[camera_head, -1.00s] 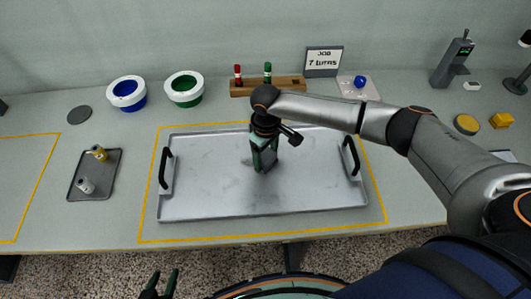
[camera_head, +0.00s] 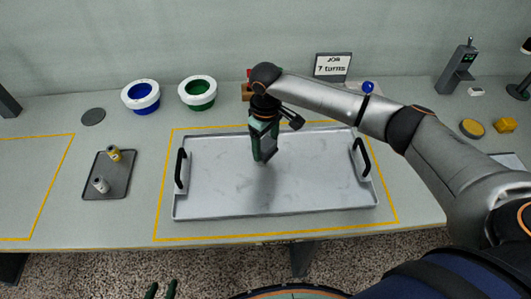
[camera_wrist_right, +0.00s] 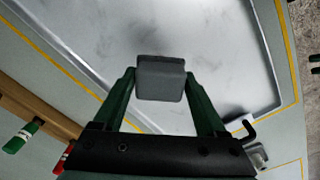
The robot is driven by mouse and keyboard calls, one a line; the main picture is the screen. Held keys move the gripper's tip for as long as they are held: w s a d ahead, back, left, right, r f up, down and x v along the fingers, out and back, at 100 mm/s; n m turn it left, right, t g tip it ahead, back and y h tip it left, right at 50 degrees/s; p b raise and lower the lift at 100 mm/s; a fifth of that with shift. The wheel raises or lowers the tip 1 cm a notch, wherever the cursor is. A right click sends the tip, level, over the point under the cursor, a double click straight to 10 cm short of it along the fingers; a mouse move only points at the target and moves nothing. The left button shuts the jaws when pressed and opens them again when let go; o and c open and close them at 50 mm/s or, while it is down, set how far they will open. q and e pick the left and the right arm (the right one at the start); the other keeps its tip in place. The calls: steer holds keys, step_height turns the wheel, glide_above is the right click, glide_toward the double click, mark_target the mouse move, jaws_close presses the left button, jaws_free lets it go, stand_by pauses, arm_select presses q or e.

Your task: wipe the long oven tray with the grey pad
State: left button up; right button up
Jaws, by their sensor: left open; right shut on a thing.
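The long oven tray (camera_head: 320,195) is a wide shallow metal tray with black handles at its left and right ends. It lies inside a yellow outline on the bench, and grey smudges show on its surface. My right gripper (camera_head: 263,158) points down over the tray's left-middle part, toward the back. In the right wrist view it is shut on the grey pad (camera_wrist_right: 161,78), a small block between the green fingers. I cannot tell whether the pad touches the tray. My left gripper (camera_head: 161,291) shows only its fingertips at the bottom edge, open and empty, in front of the bench.
A small dark tray (camera_head: 121,176) with two spools stands left of the oven tray. A blue bowl (camera_head: 141,96) and a green bowl (camera_head: 198,92) stand behind. A wooden rack with markers (camera_wrist_right: 40,125) is behind the tray, close to my right gripper. A sign (camera_head: 332,67) stands at the back.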

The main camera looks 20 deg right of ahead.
steer(key=shift+r, duration=1.1)
arm_select(q)
steer(key=shift+s+a, duration=0.2)
steer(key=shift+s, duration=0.25)
